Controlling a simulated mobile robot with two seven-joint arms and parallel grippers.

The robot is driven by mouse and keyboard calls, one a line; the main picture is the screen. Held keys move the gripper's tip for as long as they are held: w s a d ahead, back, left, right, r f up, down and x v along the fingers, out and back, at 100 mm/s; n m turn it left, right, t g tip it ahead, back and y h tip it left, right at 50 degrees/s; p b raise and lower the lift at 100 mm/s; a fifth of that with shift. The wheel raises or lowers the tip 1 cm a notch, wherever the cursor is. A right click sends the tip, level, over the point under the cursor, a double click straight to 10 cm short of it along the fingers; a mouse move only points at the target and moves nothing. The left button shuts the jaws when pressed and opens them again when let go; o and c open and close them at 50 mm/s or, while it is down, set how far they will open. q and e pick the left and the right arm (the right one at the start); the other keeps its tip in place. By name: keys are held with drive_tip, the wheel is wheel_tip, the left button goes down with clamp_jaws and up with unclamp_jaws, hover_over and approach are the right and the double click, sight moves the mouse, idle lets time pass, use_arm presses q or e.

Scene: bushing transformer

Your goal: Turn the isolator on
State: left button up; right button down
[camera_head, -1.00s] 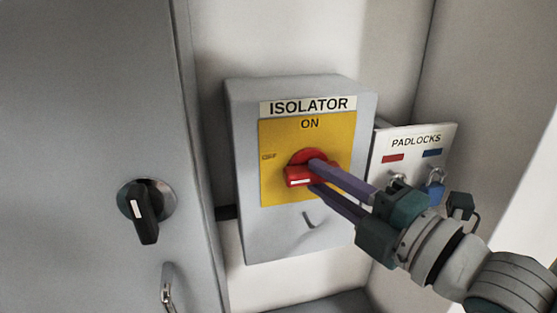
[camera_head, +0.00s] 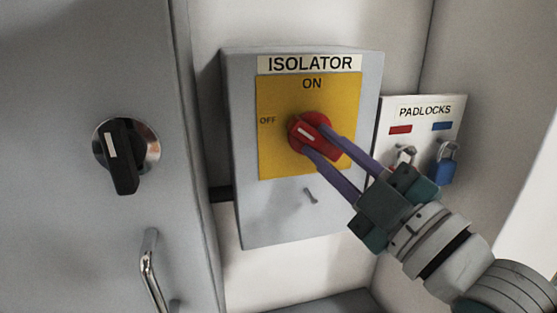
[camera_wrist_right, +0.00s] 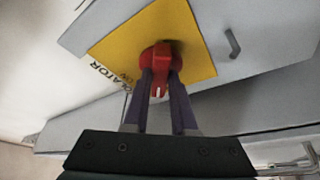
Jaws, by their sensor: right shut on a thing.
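The isolator is a grey box (camera_head: 239,150) with a yellow plate (camera_head: 275,160), marked ON at the top and OFF at the left. Its red rotary knob (camera_head: 299,128) is tilted, with its white mark toward the upper left, between OFF and ON. My right gripper (camera_head: 316,138) reaches in from the lower right and is shut on the knob's handle, one purple finger on each side. In the right wrist view the red knob (camera_wrist_right: 161,55) sits between the fingertips (camera_wrist_right: 162,76). My left gripper is not in view.
A grey cabinet door (camera_head: 60,150) with a black rotary switch (camera_head: 122,157) and metal handle (camera_head: 150,270) stands left.

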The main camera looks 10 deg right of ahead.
drive_tip(key=m, duration=0.1)
drive_tip(key=m+b, duration=0.1)
drive_tip(key=m+t+h, duration=0.1)
drive_tip(key=shift+a+f+m+b, duration=0.1)
drive_tip(key=shift+f+m+b, duration=0.15)
drive_tip(key=shift+m+b, duration=0.15)
drive_tip(key=m+t+h+b, duration=0.1)
drive_tip(key=m+h, duration=0.1)
drive_tip(key=m, duration=0.1)
drive_tip(key=shift+a+m, duration=0.1)
drive_tip(key=shift+m, duration=0.3)
drive_tip(key=m+h, duration=0.1)
drive_tip(key=m, duration=0.1)
drive_tip(key=m+b, duration=0.1)
drive_tip(key=m, duration=0.1)
drive_tip(key=shift+a+t+h, duration=0.1)
drive_tip(key=shift+t+h, duration=0.2)
drive_tip(key=shift+h, duration=0.1)
drive_tip(key=shift+m+h+b, duration=0.35)
drive_tip(key=shift+m+h, duration=0.45)
drive_tip(key=shift+m, duration=0.6)
drive_tip(key=shift+r+m, duration=0.1)
drive_tip(key=shift+m, duration=0.2)
drive_tip(key=c, duration=0.7)
unclamp_jaws()
